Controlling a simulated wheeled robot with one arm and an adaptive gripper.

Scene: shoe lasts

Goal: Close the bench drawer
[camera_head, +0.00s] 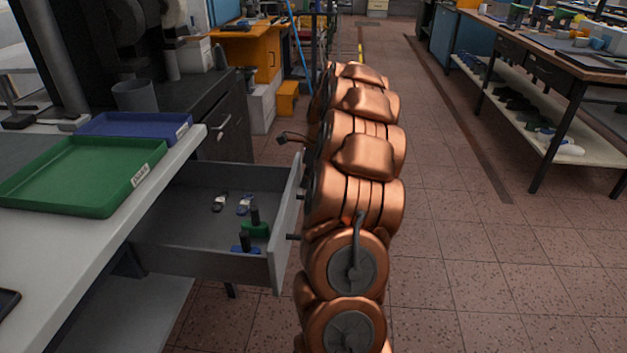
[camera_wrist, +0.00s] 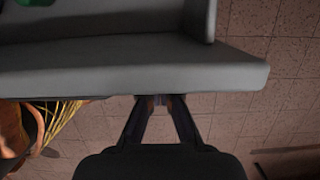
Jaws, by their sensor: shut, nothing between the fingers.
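The bench drawer (camera_head: 205,262) is pulled out from the bench on the left, its grey front panel (camera_head: 287,228) facing my copper arm. Dark handle posts stick out from that panel, and the arm hides the rest of the handle. In the wrist view the drawer's front panel (camera_wrist: 130,70) spans the upper part. My gripper (camera_wrist: 160,100) is shut and empty, its fingertips at the panel's lower edge in the picture. I cannot tell whether they touch it. In the head view the gripper is hidden behind the arm.
Small tools and green and blue pieces (camera_head: 255,229) lie in the drawer. A green tray (camera_head: 85,175) and a blue tray (camera_head: 135,125) sit on the bench top (camera_head: 75,265). The tiled floor (camera_head: 460,250) to the right is clear up to another workbench (camera_head: 540,60).

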